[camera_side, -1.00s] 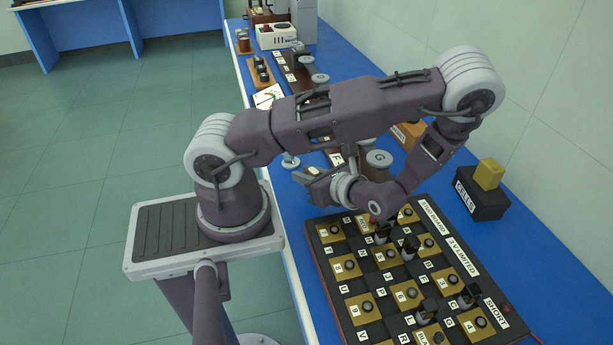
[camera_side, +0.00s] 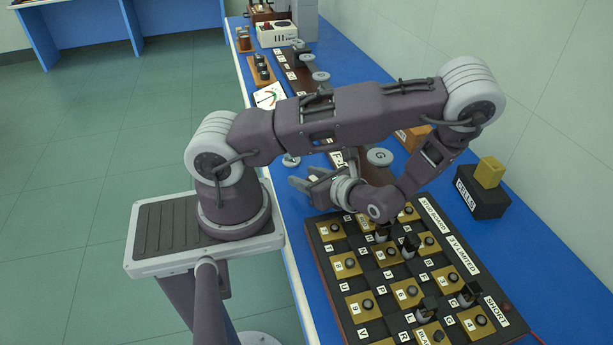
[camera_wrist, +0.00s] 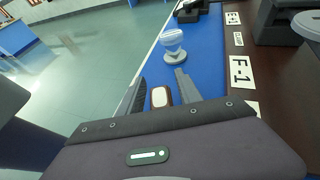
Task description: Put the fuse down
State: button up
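My gripper (camera_side: 308,180) is low over the near-left edge of the blue bench, pointing left in the side view. Its two fingers stand apart there. In the wrist view my gripper (camera_wrist: 160,80) also has its fingers spread. A small white-faced piece with brown sides (camera_wrist: 160,97), which looks like the fuse, shows between the fingers, with a gap visible beside it. I cannot tell whether it rests on the bench. The fuse cannot be made out in the side view.
A pale knob-like piece on a round grey foot (camera_wrist: 174,46) stands on the blue bench beyond the fingertips. A dark board labelled F-1 (camera_wrist: 270,75) lies to the right. A plug board with brass blocks (camera_side: 345,265) lies below my wrist in the side view.

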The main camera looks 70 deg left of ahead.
jog(key=shift+r, duration=0.1)
jog(key=shift+r, duration=0.55)
jog(key=v, duration=1.1)
jog(key=shift+w+d, duration=0.15)
jog(key=shift+d, duration=0.1)
jog(key=s+d+r+n+t+h, duration=0.3)
jog(key=d+r+n+t+h, duration=0.1)
jog(key=r, duration=0.6)
jog(key=s+d+r+n+t+h, duration=0.3)
jog(key=d+r+n+t+h, duration=0.2)
jog(key=r+n+h, duration=0.3)
notch_tip(320, 180, up, 3)
jog(key=shift+d+f+n+t, duration=0.1)
jog(key=shift+d+n+t, duration=0.1)
jog(key=shift+n+t, duration=0.6)
jog(key=shift+s, duration=0.15)
